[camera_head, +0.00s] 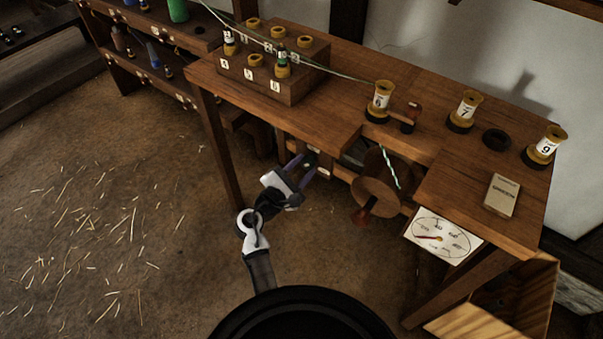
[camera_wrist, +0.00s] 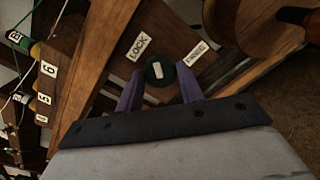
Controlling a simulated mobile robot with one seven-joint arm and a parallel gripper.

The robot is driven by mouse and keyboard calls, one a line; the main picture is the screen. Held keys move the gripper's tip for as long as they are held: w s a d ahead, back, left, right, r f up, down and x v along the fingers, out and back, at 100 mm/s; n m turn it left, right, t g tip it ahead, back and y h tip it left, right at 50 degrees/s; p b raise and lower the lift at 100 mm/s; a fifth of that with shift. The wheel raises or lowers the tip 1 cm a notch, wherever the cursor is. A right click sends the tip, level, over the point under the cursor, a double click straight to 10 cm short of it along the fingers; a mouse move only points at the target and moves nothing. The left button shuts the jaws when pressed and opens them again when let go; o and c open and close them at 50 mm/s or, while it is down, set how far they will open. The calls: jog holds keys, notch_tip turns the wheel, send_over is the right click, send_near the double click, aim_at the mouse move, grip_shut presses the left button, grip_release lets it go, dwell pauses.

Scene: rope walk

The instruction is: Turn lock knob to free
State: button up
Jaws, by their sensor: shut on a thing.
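The lock knob (camera_wrist: 158,75) is a small dark round knob with a pale mark on its face, set in a wooden panel under the bench. A LOCK label (camera_wrist: 139,46) is at its upper left in the wrist view, and a second label (camera_wrist: 196,54), seemingly FREE, is at its upper right. I cannot tell which label the mark points to. My gripper (camera_wrist: 160,88) has its two purple fingers on either side of the knob, shut on it. In the head view my gripper (camera_head: 307,169) reaches under the bench's front edge, and the knob is small there.
A wooden wheel (camera_head: 377,195) with a red-brown handle is right of my gripper. A dial card (camera_head: 441,238) hangs farther right. The bench top (camera_head: 340,110) above carries a spool block (camera_head: 262,84) and several spools. Open straw-strewn floor lies at left.

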jog(key=m+b, duration=0.3)
jog(key=shift+f+m, duration=0.15)
jog(key=shift+m, duration=0.25)
jog(key=m+b, duration=0.3)
jog(key=shift+m, duration=0.3)
jog(key=m+b, duration=0.5)
jog(key=shift+m+b, duration=0.65)
jog(key=shift+m, duration=0.15)
jog(key=shift+r, duration=0.25)
jog(key=o, duration=1)
jog(key=shift+d, duration=0.1)
jog(key=shift+c, duration=0.2)
jog(key=shift+f, duration=0.1)
